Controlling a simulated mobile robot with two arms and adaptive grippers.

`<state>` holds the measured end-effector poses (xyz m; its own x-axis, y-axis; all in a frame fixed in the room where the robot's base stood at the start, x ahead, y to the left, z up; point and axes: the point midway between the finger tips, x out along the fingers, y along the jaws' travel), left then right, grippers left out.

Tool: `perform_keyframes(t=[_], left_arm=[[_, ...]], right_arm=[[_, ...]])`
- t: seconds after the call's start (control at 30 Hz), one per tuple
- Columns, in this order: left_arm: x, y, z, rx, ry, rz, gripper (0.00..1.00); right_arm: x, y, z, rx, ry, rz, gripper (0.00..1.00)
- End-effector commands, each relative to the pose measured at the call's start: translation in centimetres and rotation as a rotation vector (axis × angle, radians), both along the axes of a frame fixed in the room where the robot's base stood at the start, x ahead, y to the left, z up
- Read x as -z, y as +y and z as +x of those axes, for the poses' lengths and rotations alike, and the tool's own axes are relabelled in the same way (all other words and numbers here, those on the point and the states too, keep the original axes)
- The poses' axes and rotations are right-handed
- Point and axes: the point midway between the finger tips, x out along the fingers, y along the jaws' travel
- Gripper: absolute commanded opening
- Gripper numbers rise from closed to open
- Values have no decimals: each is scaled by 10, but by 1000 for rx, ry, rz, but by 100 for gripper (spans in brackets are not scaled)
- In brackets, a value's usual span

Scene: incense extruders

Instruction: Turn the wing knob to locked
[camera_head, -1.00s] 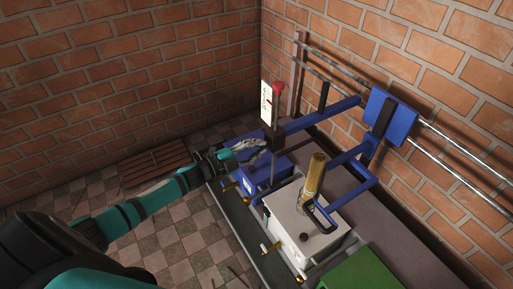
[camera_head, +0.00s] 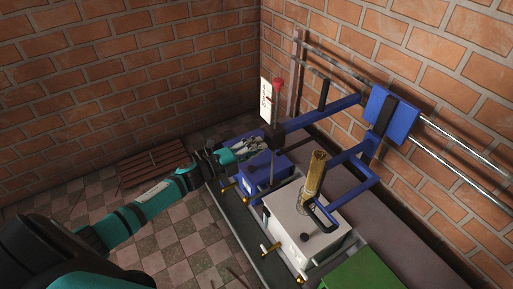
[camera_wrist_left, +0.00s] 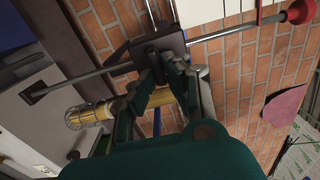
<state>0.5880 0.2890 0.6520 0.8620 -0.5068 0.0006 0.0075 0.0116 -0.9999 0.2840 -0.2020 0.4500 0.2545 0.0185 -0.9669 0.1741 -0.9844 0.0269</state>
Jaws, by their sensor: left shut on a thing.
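My left gripper (camera_head: 254,146) is at the dark clamp block (camera_head: 274,136) on the upright rod, above the blue box. In the left wrist view, its two fingers (camera_wrist_left: 168,73) close together at the face of the dark block (camera_wrist_left: 156,47). The rod runs through this block and ends in a red knob (camera_wrist_left: 299,11). The fingers are shut on a small part at the block, which I take for the wing knob; the fingertips hide it, so its angle cannot be read. The red knob (camera_head: 278,83) tops the rod in the head view. My right gripper does not show.
A white label card (camera_head: 265,100) stands beside the rod. A blue arm (camera_head: 320,117) runs from the block toward the wall rails. A white box (camera_head: 290,222) with a brass cylinder (camera_head: 315,175) stands nearer, then a green box (camera_head: 365,272). A slatted wooden piece (camera_head: 152,163) lies on the floor.

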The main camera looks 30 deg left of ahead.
Motion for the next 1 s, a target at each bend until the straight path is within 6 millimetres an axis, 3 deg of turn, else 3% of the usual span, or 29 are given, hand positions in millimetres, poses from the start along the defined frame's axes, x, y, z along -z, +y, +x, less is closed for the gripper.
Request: perform_keyframes(t=[0.3, 0.33, 0.5, 0.83, 1.0], left_arm=[[2, -1, -1, 2, 1, 4, 0], [2, -1, -1, 2, 1, 4, 14], [1, -1, -1, 1, 1, 3, 35], [1, 2, -4, 0, 1, 2, 35], [2, 14, -26, 1, 4, 3, 35]], right_arm=[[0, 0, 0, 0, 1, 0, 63], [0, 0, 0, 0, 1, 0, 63], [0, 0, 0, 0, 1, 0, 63], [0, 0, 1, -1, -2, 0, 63], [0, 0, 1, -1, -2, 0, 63]])
